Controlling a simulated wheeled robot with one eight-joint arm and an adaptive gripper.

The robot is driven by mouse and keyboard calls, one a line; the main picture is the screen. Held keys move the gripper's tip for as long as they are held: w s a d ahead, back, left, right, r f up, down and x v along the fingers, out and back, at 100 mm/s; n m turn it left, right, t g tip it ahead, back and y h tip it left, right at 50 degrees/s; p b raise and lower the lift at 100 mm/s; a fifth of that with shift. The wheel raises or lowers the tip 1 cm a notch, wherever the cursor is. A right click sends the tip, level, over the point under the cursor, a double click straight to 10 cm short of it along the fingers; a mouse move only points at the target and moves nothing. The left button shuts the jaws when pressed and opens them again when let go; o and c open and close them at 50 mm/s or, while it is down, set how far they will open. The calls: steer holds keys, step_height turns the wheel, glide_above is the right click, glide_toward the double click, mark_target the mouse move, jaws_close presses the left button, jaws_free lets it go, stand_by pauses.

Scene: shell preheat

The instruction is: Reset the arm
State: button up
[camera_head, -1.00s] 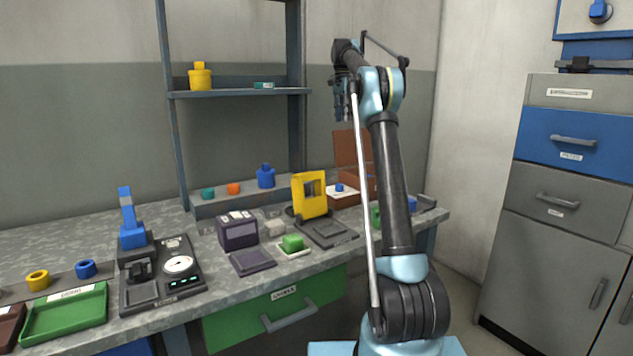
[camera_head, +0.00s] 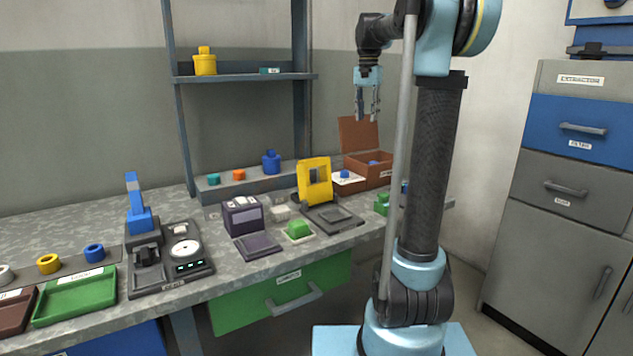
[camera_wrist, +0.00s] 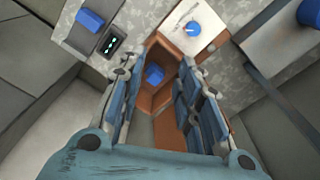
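My gripper (camera_head: 367,104) hangs pointing down at the end of my raised arm, above the back right of the bench. Its fingers are apart with nothing between them; in the wrist view my gripper (camera_wrist: 165,100) also shows open. Below it is a brown box (camera_head: 378,175) with its lid raised, holding a blue piece; the box also shows in the wrist view (camera_wrist: 143,98). My gripper is well clear of the box and the bench.
The bench (camera_head: 90,225) carries a yellow frame device (camera_head: 314,172), a dark purple box (camera_head: 241,216), a scale (camera_head: 186,250) and a green tray (camera_head: 75,296). A shelf (camera_head: 240,78) stands behind. Grey cabinets (camera_head: 545,240) stand right.

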steer(key=s+d+f+n+t, duration=0.1)
steer(key=s+f+n, duration=0.1)
steer(key=s+f, duration=0.6)
steer(key=s+f+n, duration=0.1)
steer(key=s+f, duration=0.3)
steer(key=s, duration=0.7)
steer(key=s+f+n+t, duration=0.1)
steer(key=s+f+n, duration=0.2)
steer(key=s+f, duration=1.4)
step_height(320, 180, down, 4)
steer(key=shift+s+d+f, duration=0.25)
steer(key=shift+s+d, duration=0.1)
steer(key=shift+s, duration=0.05)
steer(key=shift+w+f, duration=0.2)
steer(key=shift+w, duration=0.2)
